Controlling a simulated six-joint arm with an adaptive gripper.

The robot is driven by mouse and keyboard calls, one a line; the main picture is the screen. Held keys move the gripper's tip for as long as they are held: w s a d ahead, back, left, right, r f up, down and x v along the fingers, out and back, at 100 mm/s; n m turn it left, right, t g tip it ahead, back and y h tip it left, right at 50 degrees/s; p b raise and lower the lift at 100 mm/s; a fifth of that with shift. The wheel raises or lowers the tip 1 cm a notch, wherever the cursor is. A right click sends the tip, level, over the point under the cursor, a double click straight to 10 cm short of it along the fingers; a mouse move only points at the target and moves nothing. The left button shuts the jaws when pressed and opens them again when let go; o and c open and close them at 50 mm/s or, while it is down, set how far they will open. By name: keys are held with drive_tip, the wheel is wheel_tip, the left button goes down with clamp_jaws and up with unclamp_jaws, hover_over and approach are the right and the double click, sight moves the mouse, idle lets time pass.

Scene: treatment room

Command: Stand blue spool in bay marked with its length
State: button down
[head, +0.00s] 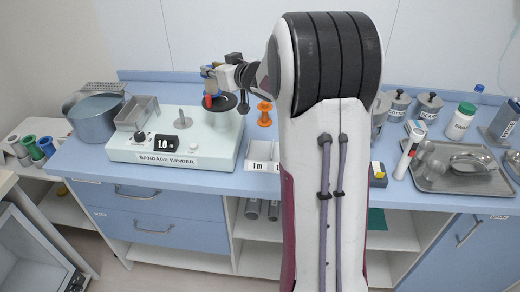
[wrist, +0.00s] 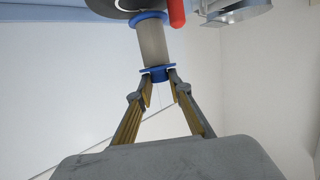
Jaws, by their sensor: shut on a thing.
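The blue spool shows in the wrist view with blue end flanges and a grey-beige wound middle (wrist: 153,45). My gripper (wrist: 158,80) is shut on its near flange. Its far end is at a dark disc (wrist: 110,6) with a red handle (wrist: 177,12); I cannot tell whether they touch. In the head view my gripper (head: 217,76) is over the right end of the bandage winder (head: 215,140), and the spool is mostly hidden. The winder's display (head: 168,145) reads 1.0. A bay label (head: 258,167) reads 1 m; bays farther right are hidden by my arm.
An orange spool (head: 264,113) stands behind the bays. Coloured rolls (head: 30,146) lie in a side rack. Jars (head: 429,106), a white bottle (head: 460,122) and a steel tray (head: 460,178) occupy the right counter.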

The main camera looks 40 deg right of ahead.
drive_tip(key=s+d, duration=0.7)
drive_tip(key=s, duration=0.3)
drive_tip(key=s+f, duration=0.4)
drive_tip(key=f, duration=0.3)
drive_tip(key=shift+s+d, duration=0.2)
drive_tip(key=shift+s, duration=0.15)
wheel_tip(320, 180, down, 6)
drive_tip(key=shift+f, duration=0.2)
drive_tip(key=shift+f, duration=1.75)
drive_tip(key=shift+f, duration=0.1)
